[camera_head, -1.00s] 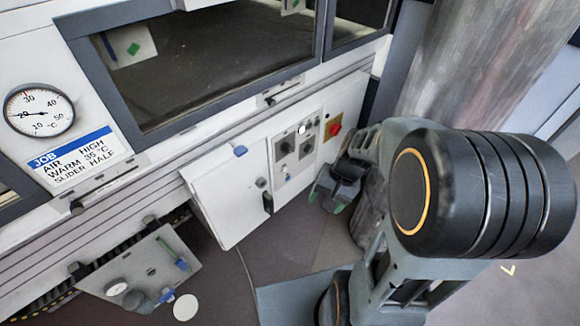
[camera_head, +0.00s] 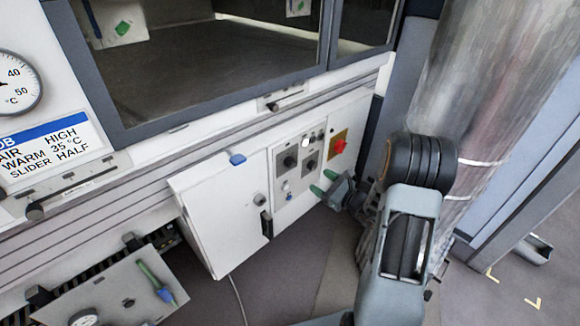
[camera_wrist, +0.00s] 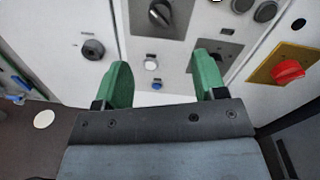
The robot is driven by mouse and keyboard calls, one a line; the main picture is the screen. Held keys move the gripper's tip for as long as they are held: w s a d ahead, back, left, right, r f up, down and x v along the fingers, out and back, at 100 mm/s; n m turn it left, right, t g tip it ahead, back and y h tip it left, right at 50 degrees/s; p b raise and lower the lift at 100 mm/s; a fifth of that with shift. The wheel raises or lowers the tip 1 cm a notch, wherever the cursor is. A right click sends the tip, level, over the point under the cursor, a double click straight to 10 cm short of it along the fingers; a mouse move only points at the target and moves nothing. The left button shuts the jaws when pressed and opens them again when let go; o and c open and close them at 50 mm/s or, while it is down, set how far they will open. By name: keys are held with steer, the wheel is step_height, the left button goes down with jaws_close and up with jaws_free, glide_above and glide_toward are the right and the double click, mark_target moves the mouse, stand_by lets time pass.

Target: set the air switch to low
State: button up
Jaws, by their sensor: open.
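The control panel (camera_head: 296,178) has two black rotary knobs on grey plates, a left knob (camera_head: 290,161) and a right knob (camera_head: 311,165). Their labels are too small to read, so I cannot tell which is the air switch or its setting. In the wrist view the left knob (camera_wrist: 160,13) is at the top, beyond the gap between my fingers. The right knob's plate (camera_wrist: 222,50) is partly hidden by my right finger. My gripper (camera_head: 324,183) is open and empty, its green fingertips in front of the panel's lower right. It also shows in the wrist view (camera_wrist: 163,75).
A red knob on a yellow plate (camera_head: 340,146) is right of the panel. A white button (camera_wrist: 151,65) and blue button (camera_wrist: 157,86) sit below the knobs. A white door (camera_head: 222,215) with a black handle stands left. The job card (camera_head: 55,150) reads AIR HIGH.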

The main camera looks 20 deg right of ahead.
mark_target(293, 166)
steer(key=b+x, duration=0.1)
steer(key=x, duration=1.1)
steer(key=shift+w+a+b, duration=0.15)
steer(key=shift+w+b, duration=0.05)
steer(key=shift+b, duration=0.1)
steer(key=c, duration=0.9)
steer(key=shift+m, duration=0.3)
steer(key=m+p, duration=0.2)
steer(key=m, duration=0.2)
steer(key=shift+a+m, duration=0.1)
steer(key=shift+m, duration=0.2)
steer(key=shift+s+a+f+m+p, duration=0.1)
steer(key=shift+m+p, duration=0.4)
steer(key=shift+m, duration=0.65)
steer(key=shift+f+m+p, duration=0.1)
steer(key=shift+m+p, duration=0.4)
steer(key=shift+m, duration=0.65)
